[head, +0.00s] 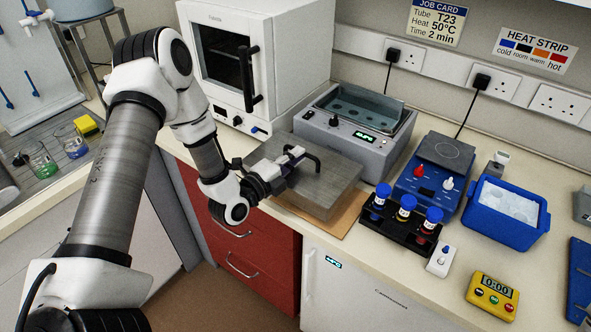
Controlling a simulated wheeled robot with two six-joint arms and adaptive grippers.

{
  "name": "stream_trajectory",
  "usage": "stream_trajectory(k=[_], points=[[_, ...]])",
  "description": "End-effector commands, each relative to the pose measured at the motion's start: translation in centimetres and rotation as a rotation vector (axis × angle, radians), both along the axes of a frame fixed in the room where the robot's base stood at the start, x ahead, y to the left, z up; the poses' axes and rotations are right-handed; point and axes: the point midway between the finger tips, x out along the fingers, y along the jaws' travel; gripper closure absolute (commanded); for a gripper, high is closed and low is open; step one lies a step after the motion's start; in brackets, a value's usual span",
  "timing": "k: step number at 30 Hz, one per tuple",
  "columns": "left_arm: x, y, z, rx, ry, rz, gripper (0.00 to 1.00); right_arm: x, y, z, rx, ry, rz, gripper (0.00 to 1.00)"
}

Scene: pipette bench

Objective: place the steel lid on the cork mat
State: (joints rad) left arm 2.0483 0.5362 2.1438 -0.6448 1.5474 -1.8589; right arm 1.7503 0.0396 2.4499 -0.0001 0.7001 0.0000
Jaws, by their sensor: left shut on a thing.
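The steel lid (325,182) is a grey, flat box-like cover with a dark handle (308,154) on top. My left gripper (291,162) is shut on the lid at its handle. The cork mat (348,217) is a tan sheet on the bench's front edge. The lid is over it and hides most of it; a strip shows along the lid's front and right sides. I cannot tell whether the lid touches the mat or hangs just above it. My right gripper is not in view.
The open water bath (352,140) stands behind the lid, with a white oven (255,60) to its left. A black rack (400,225) of capped tubes is close to the mat's right. Farther right are a blue mixer (425,190), an ice box (507,225) and a yellow timer (492,296).

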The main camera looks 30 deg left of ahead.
Motion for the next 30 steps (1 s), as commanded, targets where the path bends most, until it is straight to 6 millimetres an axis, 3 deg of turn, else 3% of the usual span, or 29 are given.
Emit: stream_trajectory(k=[5,15,16,17,18,27,30], points=[[0.0,-0.1,-2.8,0.001,0.001,-0.002,1.0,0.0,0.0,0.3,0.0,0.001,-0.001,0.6],[0.0,0.0,-3.4,0.0,-0.002,0.0,1.0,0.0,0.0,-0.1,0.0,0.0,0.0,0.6],[0.0,0.0,-3.3,-0.001,0.0,0.0,0.78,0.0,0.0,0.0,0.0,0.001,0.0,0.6],[0.0,0.0,-3.3,-0.001,0.0,0.0,0.67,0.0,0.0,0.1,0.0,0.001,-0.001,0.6],[0.0,0.0,-3.3,-0.001,0.0,0.0,0.63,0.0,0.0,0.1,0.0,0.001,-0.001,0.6],[0.0,0.0,-3.0,-0.001,0.0,0.0,0.63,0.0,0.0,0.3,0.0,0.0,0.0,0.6],[-1.0,0.2,-3.2,-0.004,0.003,0.001,0.63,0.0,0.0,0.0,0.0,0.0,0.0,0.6]])
